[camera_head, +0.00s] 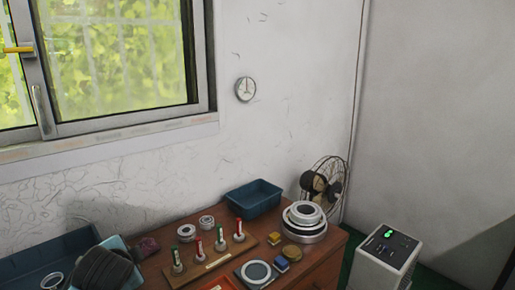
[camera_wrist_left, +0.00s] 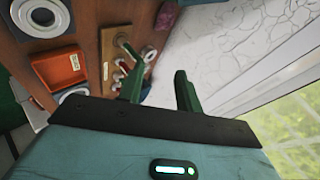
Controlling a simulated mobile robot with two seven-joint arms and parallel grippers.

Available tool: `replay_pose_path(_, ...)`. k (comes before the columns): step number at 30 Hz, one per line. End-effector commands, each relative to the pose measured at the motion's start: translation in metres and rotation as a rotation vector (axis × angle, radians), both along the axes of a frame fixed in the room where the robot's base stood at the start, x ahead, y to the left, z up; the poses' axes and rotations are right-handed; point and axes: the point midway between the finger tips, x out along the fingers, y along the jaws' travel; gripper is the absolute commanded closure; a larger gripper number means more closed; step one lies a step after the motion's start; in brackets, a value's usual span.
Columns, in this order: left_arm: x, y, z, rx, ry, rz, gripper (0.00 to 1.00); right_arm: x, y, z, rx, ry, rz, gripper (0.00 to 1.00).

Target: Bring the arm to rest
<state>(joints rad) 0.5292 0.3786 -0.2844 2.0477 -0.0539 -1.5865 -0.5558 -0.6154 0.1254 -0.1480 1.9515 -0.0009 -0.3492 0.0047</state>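In the left wrist view my left gripper (camera_wrist_left: 160,78) has its two green fingers spread apart, with nothing between them. It points towards the brown table (camera_wrist_left: 85,50), which appears tilted in that view. Near the fingers is a wooden board (camera_wrist_left: 108,48) with several pegs. In the head view I cannot clearly make out my left gripper; a dark rounded shape with light blue parts at the lower left may be part of my arm. My right gripper is in neither view.
The table (camera_head: 322,259) holds a pegged board (camera_head: 212,258), stacked rings (camera_head: 305,222), two small rings (camera_head: 186,231), a ring on a dark plate (camera_head: 257,271) and a blue bin (camera_head: 253,198). A fan (camera_head: 325,185) and white cabinet (camera_head: 380,262) stand right. A window fills the upper left.

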Motion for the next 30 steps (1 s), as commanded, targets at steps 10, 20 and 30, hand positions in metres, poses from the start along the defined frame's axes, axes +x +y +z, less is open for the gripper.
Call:
replay_pose_path(10, -0.129, -0.039, -0.135, -0.302, 0.225, 0.124, 0.65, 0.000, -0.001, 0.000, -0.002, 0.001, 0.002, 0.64)
replay_pose_path(20, -0.266, -0.060, -0.200, -0.531, 0.422, 0.348, 0.65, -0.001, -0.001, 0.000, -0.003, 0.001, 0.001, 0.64)
replay_pose_path(30, -0.358, -0.067, -0.214, -0.642, 0.540, 0.543, 0.65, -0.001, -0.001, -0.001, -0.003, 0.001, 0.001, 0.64)
